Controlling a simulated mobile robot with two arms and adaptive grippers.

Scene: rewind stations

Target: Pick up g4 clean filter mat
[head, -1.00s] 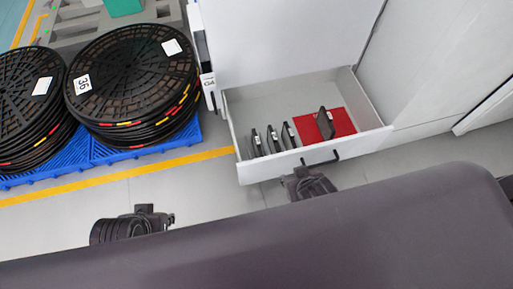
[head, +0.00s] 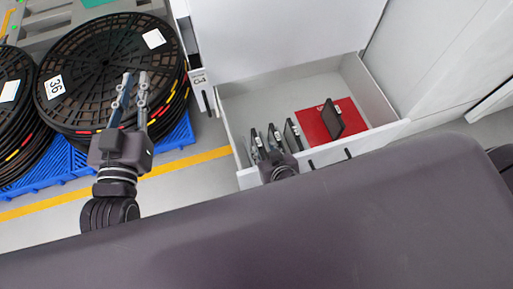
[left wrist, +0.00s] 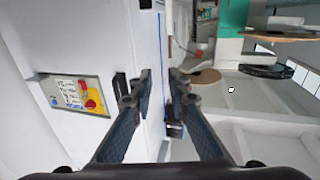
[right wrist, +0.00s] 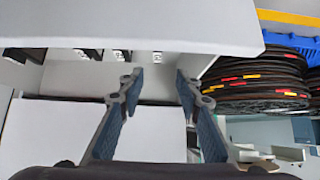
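The open grey drawer (head: 358,73) holds several thin dark filter mats standing upright. Three stand in a row at the left: the left one (head: 257,146), the middle one (head: 275,138) and the right one (head: 292,135). Another dark mat (head: 332,118) stands tilted on a red panel (head: 312,126) at the right. I cannot read which is g4 clean. My right gripper (right wrist: 158,82) is open and empty at the drawer front, near the left mats; the head view partly hides its fingers. My left gripper (head: 133,88) is open and empty, left of the drawer.
Stacked black reels (head: 110,65) on blue pallets (head: 175,140) stand at the left. A yellow line (head: 50,208) crosses the floor.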

